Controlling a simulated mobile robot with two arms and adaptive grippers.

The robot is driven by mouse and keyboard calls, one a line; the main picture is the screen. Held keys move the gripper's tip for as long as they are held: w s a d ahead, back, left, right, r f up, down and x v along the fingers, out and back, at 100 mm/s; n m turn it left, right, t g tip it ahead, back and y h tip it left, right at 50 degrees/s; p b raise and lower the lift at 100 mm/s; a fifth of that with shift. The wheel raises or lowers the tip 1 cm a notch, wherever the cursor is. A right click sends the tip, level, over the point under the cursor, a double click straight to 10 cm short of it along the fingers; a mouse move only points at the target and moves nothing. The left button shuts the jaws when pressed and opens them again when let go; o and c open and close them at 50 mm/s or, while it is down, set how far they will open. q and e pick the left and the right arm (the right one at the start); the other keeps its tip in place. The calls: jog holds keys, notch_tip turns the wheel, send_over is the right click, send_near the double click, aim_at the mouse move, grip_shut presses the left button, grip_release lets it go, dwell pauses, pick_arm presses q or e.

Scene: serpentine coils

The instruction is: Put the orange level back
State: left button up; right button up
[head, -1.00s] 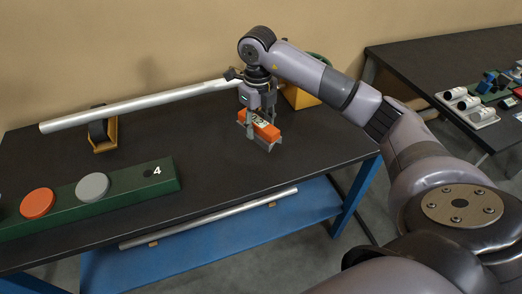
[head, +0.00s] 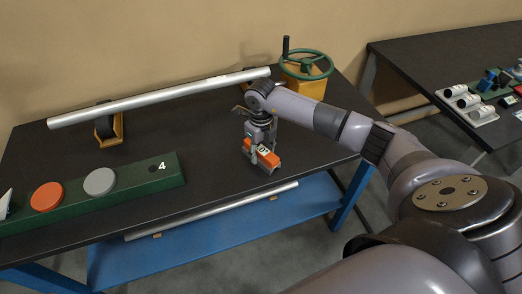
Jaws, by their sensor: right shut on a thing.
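The orange level (head: 267,161) is a short orange block with a pale label and grey edges. It is at the right part of the dark table (head: 215,180), near the front edge. My right gripper (head: 262,147) is shut on it from above. Whether the level touches the tabletop or hangs just above it, I cannot tell. My left gripper is not in view.
A long metal tube (head: 160,98) rests on a yellow stand (head: 109,130) behind. A yellow box with a green handwheel (head: 307,65) stands at the back right. A green board (head: 135,183) with orange and grey discs lies at left. Another table (head: 425,60) holds several parts.

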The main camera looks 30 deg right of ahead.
aim_at(261, 149)
jog(key=shift+f, duration=0.2)
jog(key=o, duration=1.3)
jog(key=shift+r, duration=0.1)
jog(key=shift+r, duration=0.45)
notch_tip(261, 149, up, 12)
jog(key=b, duration=0.3)
jog(key=shift+f, duration=0.25)
jog(key=shift+f, duration=0.1)
